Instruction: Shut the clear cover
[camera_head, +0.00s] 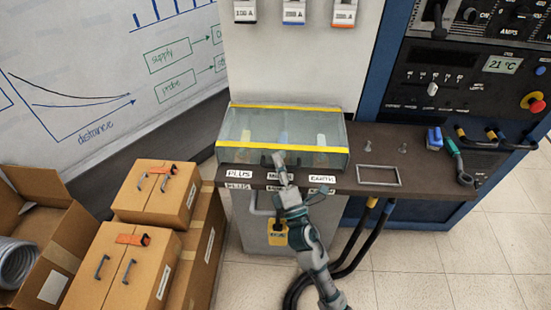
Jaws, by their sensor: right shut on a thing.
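The clear cover (240,126), a see-through box with yellow strips along its back and front top edges, sits over the terminals on the dark bench. Its front wall reaches down close to the bench top; I cannot tell whether a small gap is left. Blurred coloured terminals show through it. My right gripper (279,160) is at the middle of the front wall, shut on the cover's dark handle (266,159). The fingers hide part of the handle. My left gripper is not in view.
The bench (408,158) holds an empty metal frame (378,175) and a green-handled probe (456,158) at right. Cardboard boxes (128,262) stand on the floor at left. Black cables (352,262) hang below the bench. A control cabinet (432,72) stands at back right.

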